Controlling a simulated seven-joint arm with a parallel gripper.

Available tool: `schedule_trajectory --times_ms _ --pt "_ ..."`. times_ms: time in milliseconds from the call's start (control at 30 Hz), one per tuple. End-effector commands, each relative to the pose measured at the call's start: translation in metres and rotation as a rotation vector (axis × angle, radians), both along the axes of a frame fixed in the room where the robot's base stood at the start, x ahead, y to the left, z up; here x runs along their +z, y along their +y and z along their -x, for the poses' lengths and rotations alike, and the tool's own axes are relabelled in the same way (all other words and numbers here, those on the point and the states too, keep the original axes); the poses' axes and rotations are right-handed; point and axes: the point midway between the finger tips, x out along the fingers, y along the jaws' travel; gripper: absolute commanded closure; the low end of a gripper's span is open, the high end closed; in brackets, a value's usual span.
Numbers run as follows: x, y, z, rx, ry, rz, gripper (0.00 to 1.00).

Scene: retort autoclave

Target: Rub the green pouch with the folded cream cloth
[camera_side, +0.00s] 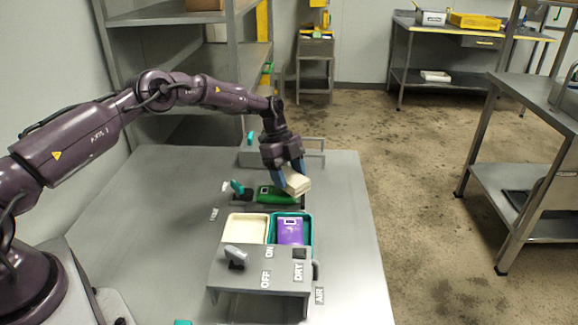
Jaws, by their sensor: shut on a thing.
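My gripper (290,170) is shut on the folded cream cloth (297,182) and holds it over the right part of the green pouch (268,194). The green pouch lies flat behind the grey stand, with a small dark-and-white mark on it. Its right end is partly hidden by the cloth and gripper. I cannot tell whether the cloth touches the pouch.
A grey block (247,157) stands behind. The table's (140,230) left side is clear.

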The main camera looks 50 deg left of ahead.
Motion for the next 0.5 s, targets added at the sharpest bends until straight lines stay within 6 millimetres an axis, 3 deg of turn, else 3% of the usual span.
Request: schedule_trajectory --times_ms 167,500 --pt "-0.022 0.002 0.002 0.0 0.002 0.0 0.62" --pt "-0.021 0.025 0.025 0.002 0.004 -0.001 0.66"
